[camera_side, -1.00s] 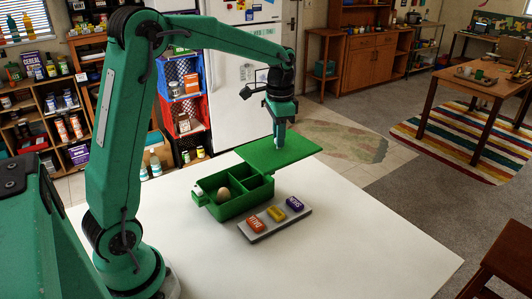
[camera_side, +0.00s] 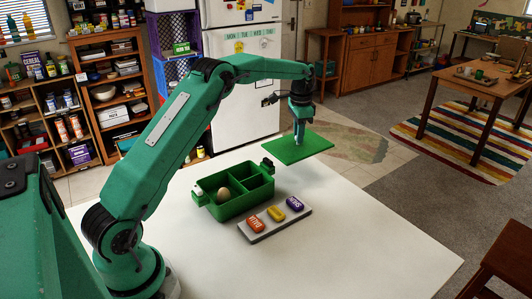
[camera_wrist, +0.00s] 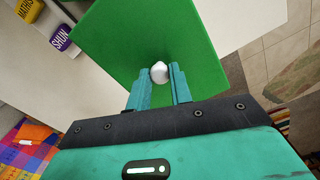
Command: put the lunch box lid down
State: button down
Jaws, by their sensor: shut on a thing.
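The green lunch box lid (camera_side: 306,152) is a flat plate held roughly level, beyond and right of the box. My gripper (camera_side: 299,141) is shut on its pale round knob. The wrist view shows the knob (camera_wrist: 159,72) between the fingertips of my gripper (camera_wrist: 159,83), with the lid (camera_wrist: 185,35) below. I cannot tell how high the lid is above the table. The green lunch box (camera_side: 242,207) stands open on the white table, with divided compartments. A brown egg (camera_side: 223,194) lies in its left compartment.
A grey tray (camera_side: 277,231) in front of the box carries an orange block (camera_side: 255,225), a yellow block (camera_side: 276,213) and a purple block (camera_side: 295,203). The white table (camera_side: 370,245) is clear to the right. Its far edge runs near the lid.

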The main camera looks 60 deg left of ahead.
jog(key=shift+w+a+f, duration=0.5)
jog(key=shift+w+f, duration=0.1)
jog(key=shift+f, duration=0.15)
jog(key=shift+f, duration=4)
jog(key=c, duration=1.3)
grip_release()
jog(key=shift+f, duration=0.15)
jog(key=shift+o, duration=0.2)
notch_tip(320, 180, up, 12)
jog(key=shift+r, duration=0.2)
